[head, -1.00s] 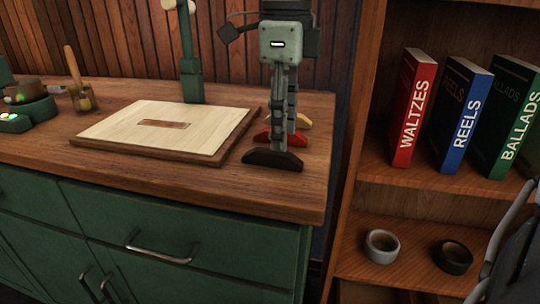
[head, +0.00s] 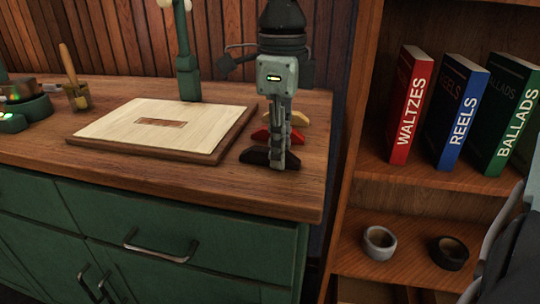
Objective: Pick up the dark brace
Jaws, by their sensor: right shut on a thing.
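The dark brace (head: 254,156) is at the right end of the wooden counter, nearest the front in a row with a red brace (head: 261,134) and a yellow brace (head: 299,118). My right gripper (head: 278,161) points straight down with its fingers closed on the dark brace near its middle. The fingers hide part of the dark brace and of the red one behind it. I cannot tell whether the dark brace touches the counter. My left gripper is not in view.
A pale wooden panel on a darker board (head: 215,155) lies left of the braces. A green lamp stand (head: 188,75) rises behind it. The counter's front edge (head: 200,199) is close. A shelf (head: 440,190) with books and two rings stands at right.

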